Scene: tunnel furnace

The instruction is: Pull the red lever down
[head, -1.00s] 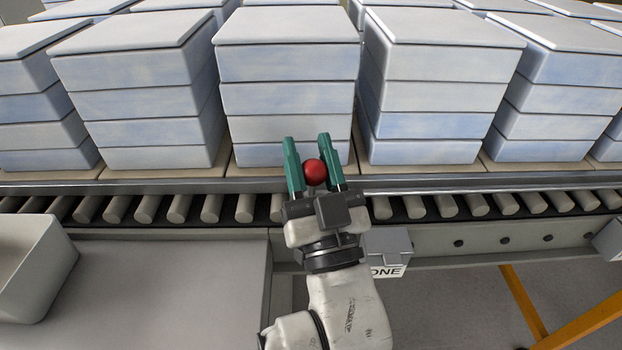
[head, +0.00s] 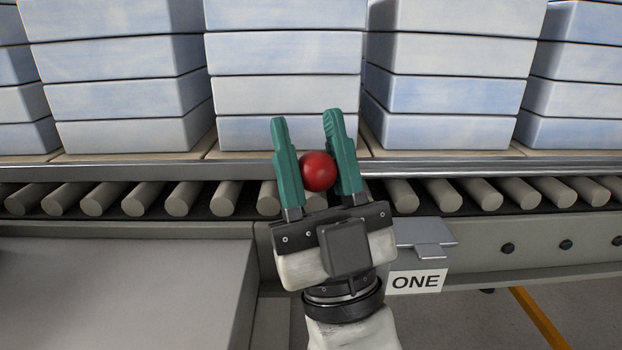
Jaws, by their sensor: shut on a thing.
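The red ball-shaped knob of the lever (head: 318,172) shows between the two green fingers of my gripper (head: 312,160). My gripper is shut on this knob, with the fingers pointing away over the roller conveyor. The lever's shaft and base are hidden behind my gripper.
Stacks of pale blue-white slabs (head: 288,95) stand behind the rollers (head: 185,198). A grey box (head: 425,238) with a plate reading "ONE" (head: 416,281) is right of my gripper. A bare grey surface (head: 120,290) lies at the left. An orange bar (head: 533,318) is at lower right.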

